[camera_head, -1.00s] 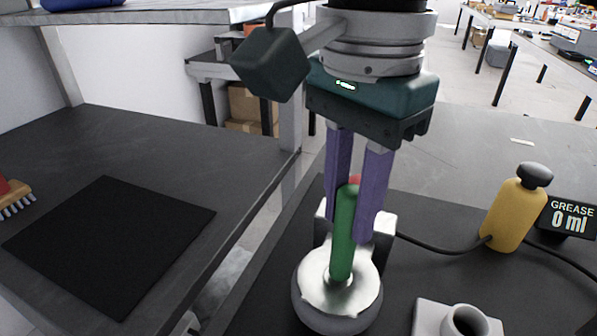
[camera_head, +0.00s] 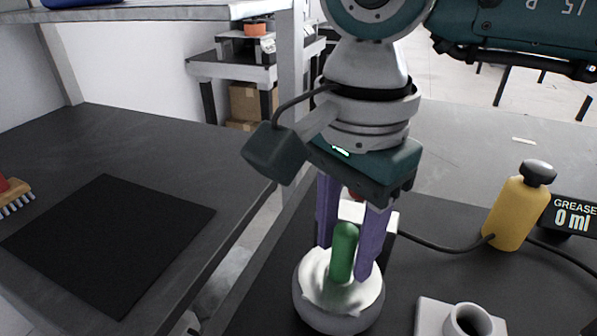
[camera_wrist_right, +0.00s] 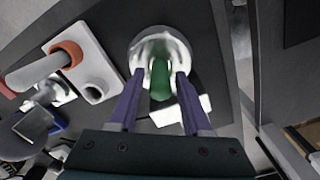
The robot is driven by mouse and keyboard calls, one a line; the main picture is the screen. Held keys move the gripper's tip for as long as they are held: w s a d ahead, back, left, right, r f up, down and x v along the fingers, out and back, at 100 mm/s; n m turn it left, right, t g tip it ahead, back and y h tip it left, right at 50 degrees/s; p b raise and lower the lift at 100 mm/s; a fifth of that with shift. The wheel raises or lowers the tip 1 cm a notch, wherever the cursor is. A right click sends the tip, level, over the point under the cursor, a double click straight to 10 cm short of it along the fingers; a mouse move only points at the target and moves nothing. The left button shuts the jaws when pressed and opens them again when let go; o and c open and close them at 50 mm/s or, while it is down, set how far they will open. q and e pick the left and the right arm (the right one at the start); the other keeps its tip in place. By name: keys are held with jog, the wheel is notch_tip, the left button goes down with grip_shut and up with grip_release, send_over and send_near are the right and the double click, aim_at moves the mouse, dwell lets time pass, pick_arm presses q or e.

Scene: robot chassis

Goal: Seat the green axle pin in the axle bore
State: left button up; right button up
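The green axle pin (camera_head: 343,252) stands nearly upright in the middle of the round silver hub (camera_head: 318,279), with its lower end inside the bore and its upper part sticking out. The bore's rim is mostly hidden by the pin. My right gripper (camera_head: 346,262) is low over the hub, its purple fingers on either side of the pin. In the right wrist view the pin (camera_wrist_right: 160,79) shows between the fingertips (camera_wrist_right: 160,74), with a gap on both sides, so the gripper is open. My left gripper is not in view.
A light block (camera_head: 390,224) stands just behind the hub. A grey fixture with a round socket (camera_head: 466,322) is at the front right. A yellow grease bottle (camera_head: 513,213) and a "GREASE 0 ml" display (camera_head: 572,216) stand at right. The left bench has a black mat (camera_head: 108,243) and a brush (camera_head: 14,196).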

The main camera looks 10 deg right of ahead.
jog(key=shift+o, duration=0.4)
jog(key=shift+r, duration=0.1)
jog(key=shift+r+p, duration=0.3)
notch_tip(320, 180, up, 12)
jog(key=shift+f, duration=0.2)
